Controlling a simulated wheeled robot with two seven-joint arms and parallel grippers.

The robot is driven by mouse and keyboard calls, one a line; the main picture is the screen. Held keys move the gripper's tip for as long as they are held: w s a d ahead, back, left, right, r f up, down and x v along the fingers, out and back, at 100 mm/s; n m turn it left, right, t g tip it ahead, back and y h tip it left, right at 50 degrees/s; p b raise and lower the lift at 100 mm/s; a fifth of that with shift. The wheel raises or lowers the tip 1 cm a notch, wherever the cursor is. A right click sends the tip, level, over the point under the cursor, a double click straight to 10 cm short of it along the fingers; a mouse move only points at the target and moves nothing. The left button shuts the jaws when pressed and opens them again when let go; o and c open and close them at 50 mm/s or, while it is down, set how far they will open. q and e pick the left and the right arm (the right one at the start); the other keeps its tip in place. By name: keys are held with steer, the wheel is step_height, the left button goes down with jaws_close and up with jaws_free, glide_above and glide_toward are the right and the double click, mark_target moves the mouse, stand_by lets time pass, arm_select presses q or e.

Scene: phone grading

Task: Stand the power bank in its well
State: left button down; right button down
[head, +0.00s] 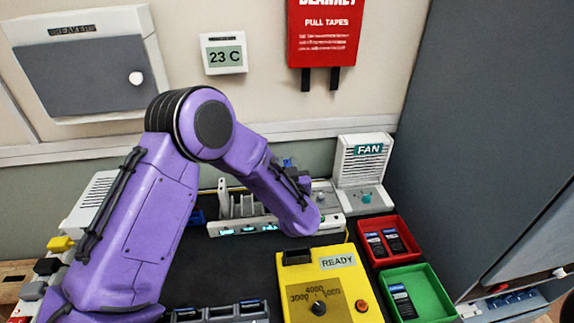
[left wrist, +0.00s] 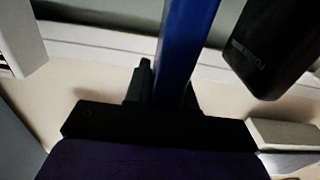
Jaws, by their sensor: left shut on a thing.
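My left gripper (head: 290,172) is mostly behind my purple forearm in the head view, over the back of the bench. A small bit of blue shows beside its dark parts. In the left wrist view its black jaws are shut on a long blue slab (left wrist: 183,50), seen edge-on, which I take to be the power bank. A dark slab with pale lettering (left wrist: 270,45) shows at the upper right, apart from the jaws. A pale dock (head: 240,228) with upright dividers and lit displays stands below and behind the forearm; its wells are partly hidden. My right gripper is not in view.
A yellow tester (head: 325,285) reads READY. Red (head: 368,250) and green (head: 440,290) trays to its right hold dark packs. A fan unit (head: 362,165) stands at the back right. A grey rack (head: 225,312) is at the front. The dark mat (head: 240,270) is clear in the middle.

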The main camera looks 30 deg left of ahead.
arm_select(q)
steer(key=shift+f, duration=0.2)
stand_by(0.3)
steer(key=shift+f+b, duration=1.5)
steer(key=shift+f, duration=0.5)
steer(key=shift+f, duration=0.2)
steer(key=c, duration=0.9)
jaws_free()
steer(key=shift+o, duration=0.2)
steer(key=shift+r, duration=0.1)
steer(key=shift+r, duration=0.4)
steer(key=s+r, duration=0.1)
steer(key=r, duration=0.1)
steer(key=s+d+r+b, duration=0.1)
steer(key=r, duration=0.2)
steer(key=s+d+r, duration=0.1)
steer(key=s+r, duration=0.1)
steer(key=shift+r, duration=0.35)
steer(key=s+d+r, duration=0.4)
steer(key=s, duration=0.4)
steer(key=shift+s+r+b, duration=0.2)
steer(key=shift+s+b, duration=0.1)
steer(key=shift+b, duration=0.15)
